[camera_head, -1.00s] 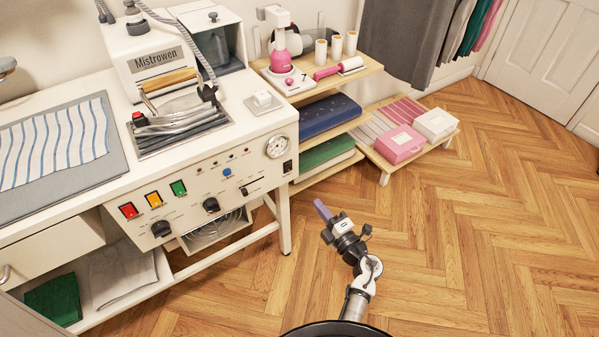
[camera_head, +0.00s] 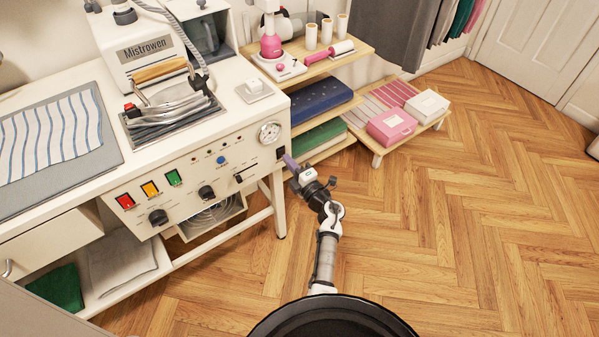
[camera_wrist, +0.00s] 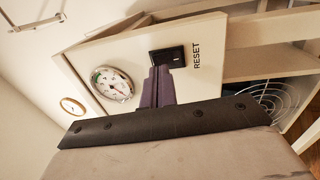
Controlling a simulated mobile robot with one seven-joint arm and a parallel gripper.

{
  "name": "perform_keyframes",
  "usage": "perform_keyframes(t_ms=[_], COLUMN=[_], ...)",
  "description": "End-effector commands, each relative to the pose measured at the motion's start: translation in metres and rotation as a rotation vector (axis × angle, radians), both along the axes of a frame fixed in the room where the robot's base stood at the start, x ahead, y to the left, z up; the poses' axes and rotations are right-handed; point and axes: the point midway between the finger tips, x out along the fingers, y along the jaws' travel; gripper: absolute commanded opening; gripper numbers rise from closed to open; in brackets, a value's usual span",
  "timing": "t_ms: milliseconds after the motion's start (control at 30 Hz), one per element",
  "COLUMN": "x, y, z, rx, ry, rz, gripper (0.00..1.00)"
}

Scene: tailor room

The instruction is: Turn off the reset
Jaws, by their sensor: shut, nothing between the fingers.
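The reset switch (camera_wrist: 168,56) is a black rocker beside the printed word RESET on the white control panel (camera_wrist: 135,70) in the wrist view. In the head view the reset switch (camera_head: 281,153) sits at the panel's right end, below the round gauge (camera_head: 269,132). My gripper (camera_head: 288,158) is shut and empty, with its purple fingers pointing at the switch. In the wrist view the fingertips (camera_wrist: 158,72) overlap the switch's lower edge. I cannot tell whether they touch it. The rocker's position is too small to make out.
Red, amber and green buttons (camera_head: 149,189), a blue button (camera_head: 221,160) and black knobs (camera_head: 206,192) share the panel. A wooden shelf unit (camera_head: 330,62) stands just right of the machine. A low rack with a pink box (camera_head: 391,126) stands beyond it. The floor on the right is clear.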

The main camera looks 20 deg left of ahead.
Motion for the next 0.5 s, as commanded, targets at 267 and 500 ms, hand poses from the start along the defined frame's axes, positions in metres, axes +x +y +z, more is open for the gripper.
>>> perform_keyframes(t_ms=[267,500], x=[0.0099,0.0098], y=[0.0124,0.0120], z=[0.0017,0.0016], rx=[-0.001,0.000], ry=[-0.001,0.000], rz=[0.000,-0.001], gripper=[0.00,0.00])
